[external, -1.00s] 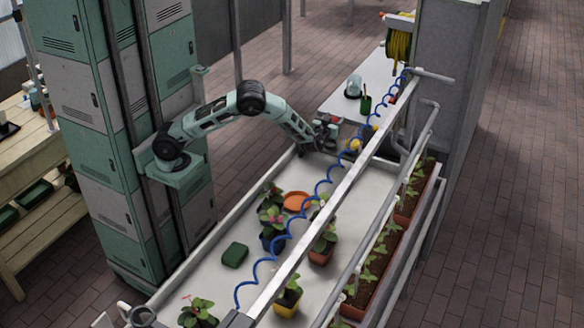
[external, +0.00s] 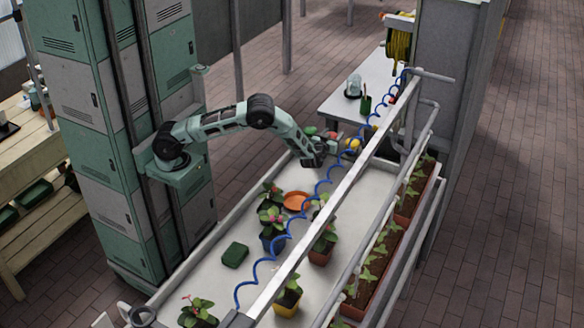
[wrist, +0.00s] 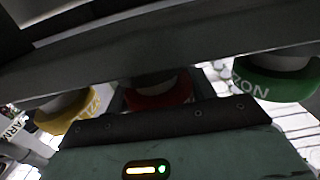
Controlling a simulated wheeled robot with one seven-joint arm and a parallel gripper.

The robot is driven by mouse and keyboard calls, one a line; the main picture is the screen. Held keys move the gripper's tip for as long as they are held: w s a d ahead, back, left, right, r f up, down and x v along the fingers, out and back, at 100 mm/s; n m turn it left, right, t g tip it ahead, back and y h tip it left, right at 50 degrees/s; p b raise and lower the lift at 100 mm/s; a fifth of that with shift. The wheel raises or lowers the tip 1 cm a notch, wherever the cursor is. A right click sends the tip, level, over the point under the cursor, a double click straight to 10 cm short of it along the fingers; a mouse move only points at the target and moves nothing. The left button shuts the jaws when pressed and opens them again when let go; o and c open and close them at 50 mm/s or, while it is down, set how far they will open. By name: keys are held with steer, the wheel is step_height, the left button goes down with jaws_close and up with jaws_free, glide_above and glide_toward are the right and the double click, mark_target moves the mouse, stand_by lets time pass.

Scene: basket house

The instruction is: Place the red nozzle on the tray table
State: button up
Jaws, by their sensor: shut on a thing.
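The red nozzle (wrist: 158,90) shows as a red ring in the middle of the wrist view, between the dark parts of my gripper (wrist: 160,100), which is shut on it. Much of the nozzle is hidden. In the external view my gripper (external: 328,141) is at the far end of the long pale tray table (external: 215,272), with a small red patch of the nozzle (external: 331,135) by it. A yellow nozzle (wrist: 68,110) is to the left and a green nozzle (wrist: 275,80) to the right in the wrist view.
Potted plants, an orange saucer (external: 296,201) and a green box (external: 235,254) stand on the tray table. A white rail (external: 330,205) and a coiled blue hose (external: 258,270) run above it. A grey side table (external: 345,104) stands behind. Bare tray surface shows left of the plants.

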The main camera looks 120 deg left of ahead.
steer(key=o, duration=1)
steer(key=shift+p, duration=0.35)
steer(key=w+d+r+m+t+h+b, duration=0.1)
steer(key=d+r+m+t+h, duration=0.15)
steer(key=d, duration=0.55)
steer(key=w+d+r+m+t+h+b, duration=0.1)
steer(key=d+t+h+b, duration=0.15)
steer(key=d, duration=0.55)
steer(key=s+d+m+h, duration=0.2)
steer(key=s+d+h, duration=0.3)
steer(key=s, duration=0.3)
steer(key=s+d+r+m+g+h, duration=0.1)
steer(key=s+d+m+h, duration=0.2)
steer(key=s+d+h, duration=0.2)
steer(key=s+d, duration=0.1)
steer(key=s, duration=0.2)
steer(key=shift+s+p, duration=0.35)
steer(key=shift+p, duration=0.05)
steer(key=shift+o, duration=0.4)
steer(key=s+d+m+g+h, duration=0.2)
steer(key=s+d+g, duration=0.2)
steer(key=s, duration=1)
steer(key=shift+s+d+r, duration=0.2)
steer(key=shift+d+r, duration=0.1)
steer(key=shift+d, duration=0.6)
